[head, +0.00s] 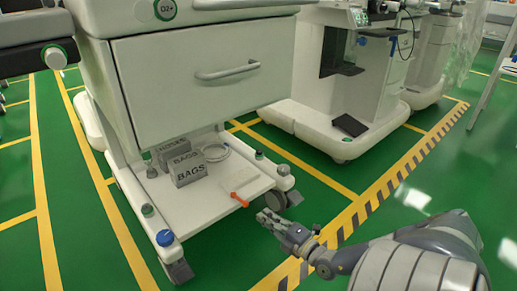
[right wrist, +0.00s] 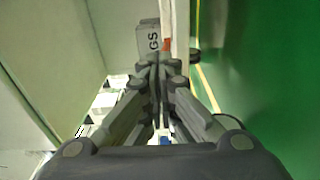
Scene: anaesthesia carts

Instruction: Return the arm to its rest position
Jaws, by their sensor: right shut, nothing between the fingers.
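My right gripper (head: 268,217) is in front of the cart's low shelf (head: 218,206), near its right front corner and caster. In the right wrist view its fingers (right wrist: 159,65) are closed together with nothing between them. My right arm reaches in from the lower right of the head view. My left gripper is not in the head view.
The white anaesthesia cart (head: 190,80) has a large drawer with a handle (head: 228,72). Its low shelf carries grey boxes marked BAGS (head: 188,169), a coiled tube (head: 215,152) and an orange item (head: 239,199). Another cart (head: 315,110) stands behind. Green floor (head: 225,258) is free in front.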

